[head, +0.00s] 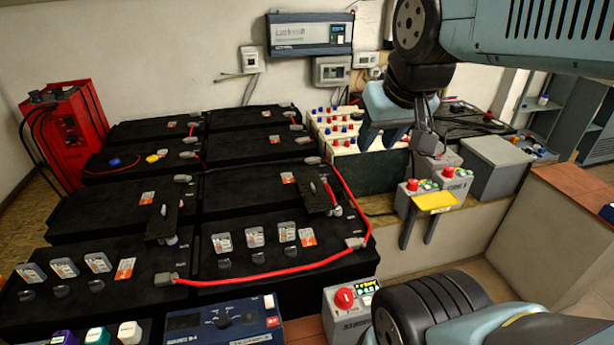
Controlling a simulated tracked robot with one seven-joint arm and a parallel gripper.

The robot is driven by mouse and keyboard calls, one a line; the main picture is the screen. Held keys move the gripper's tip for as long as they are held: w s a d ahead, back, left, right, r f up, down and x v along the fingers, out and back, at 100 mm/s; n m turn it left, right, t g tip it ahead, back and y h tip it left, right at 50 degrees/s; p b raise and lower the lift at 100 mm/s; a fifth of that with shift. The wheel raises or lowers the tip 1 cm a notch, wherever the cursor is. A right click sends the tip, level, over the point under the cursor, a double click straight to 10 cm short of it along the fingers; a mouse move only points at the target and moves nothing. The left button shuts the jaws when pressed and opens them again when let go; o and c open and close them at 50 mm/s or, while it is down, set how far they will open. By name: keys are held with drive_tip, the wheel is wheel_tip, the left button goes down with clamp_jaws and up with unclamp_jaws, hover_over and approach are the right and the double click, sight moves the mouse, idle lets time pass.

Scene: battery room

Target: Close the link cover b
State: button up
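Two small dark cover plates stand over the black batteries: a left cover (163,219) and a right cover (314,192). Both look tilted up, with terminals showing beside them. I cannot read a letter on either, so I cannot tell which is link cover b. Several small clear covers (254,237) stand raised in a row along the front batteries. My gripper (381,142) hangs from the arm at upper right, in front of the cream cells and right of the right cover. Its fingers appear apart, with nothing visible between them. It touches no cover that I can see.
A red cable (290,273) loops around the front right battery. Grey button boxes (420,195) stand on the ledge at right, another box (350,305) at the front. A blue instrument (224,325) lies at the bottom. A red charger (66,130) stands at left.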

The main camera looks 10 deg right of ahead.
drive_tip(key=shift+w, duration=0.1)
drive_tip(key=g, duration=0.6)
hover_over(313, 185)
wheel_tip(313, 185, down, 24)
wheel_tip(313, 185, down, 13)
drive_tip(key=shift+f, duration=0.1)
clamp_jaws()
idle(0.9)
